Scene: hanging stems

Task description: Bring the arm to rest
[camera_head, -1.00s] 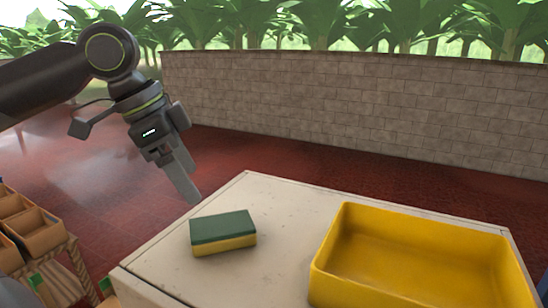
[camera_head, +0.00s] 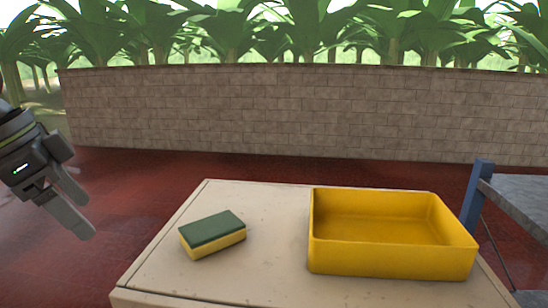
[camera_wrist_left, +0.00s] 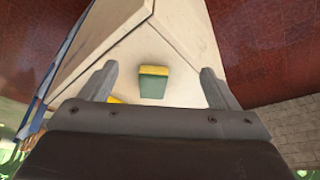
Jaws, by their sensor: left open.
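My left gripper (camera_head: 78,207) hangs at the left edge of the head view, beyond the left side of the white table and apart from it. Its fingers point down and to the right. In the left wrist view the left gripper (camera_wrist_left: 160,85) has its two fingers wide apart with nothing held between them. A green and yellow sponge (camera_head: 212,233) lies flat on the table, green side up. The sponge also shows in the left wrist view (camera_wrist_left: 153,84), some way beyond the fingers. My right gripper is not in view.
A yellow tray (camera_head: 340,262) stands on the white table (camera_head: 270,270), right of the sponge, and looks empty. A blue post (camera_head: 476,198) and a grey surface (camera_head: 525,205) stand at the right. A brick wall (camera_head: 300,115) runs behind, with red floor (camera_head: 130,180) before it.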

